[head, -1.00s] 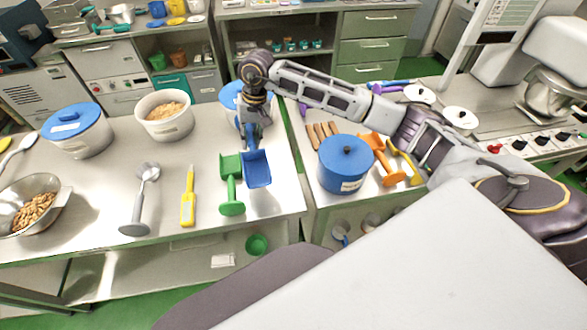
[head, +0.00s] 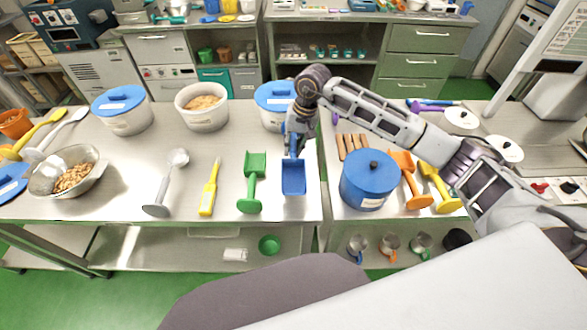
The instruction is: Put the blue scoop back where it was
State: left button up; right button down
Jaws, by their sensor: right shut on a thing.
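The blue scoop (head: 294,178) is at the right end of the left steel table, its pan toward me. My right gripper (head: 297,143) is shut on its handle end, from the far side. I cannot tell whether the scoop touches the table. A green scoop (head: 251,182) lies just left of it. My left gripper is not in view.
A blue-lidded white tub (head: 275,105) stands behind my right gripper. A yellow thermometer-like tool (head: 209,188) and a grey scoop (head: 168,184) lie further left. Right of a gap between tables stand a blue pot (head: 368,181), an orange scoop (head: 410,180) and a yellow scoop (head: 439,190).

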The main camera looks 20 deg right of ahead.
aim_at(293, 156)
jog(key=shift+d+p+x, duration=0.2)
jog(key=shift+d+x, duration=0.05)
jog(key=shift+x, duration=0.9)
jog(key=shift+d+p+x, duration=0.15)
jog(key=shift+d+x, duration=0.1)
jog(key=shift+x, duration=0.95)
jog(key=shift+s+f, duration=0.15)
jog(key=shift+f, duration=0.1)
jog(key=shift+d+p+x, duration=0.15)
jog(key=shift+p+x, duration=0.05)
jog(key=shift+x, duration=0.55)
jog(key=shift+d+p+x, duration=0.15)
jog(key=shift+p+x, duration=0.05)
jog(key=shift+x, duration=0.5)
jog(key=shift+s+f, duration=0.1)
jog(key=shift+f, duration=0.25)
jog(key=shift+f, duration=0.15)
jog(key=c, duration=1.3)
grip_release()
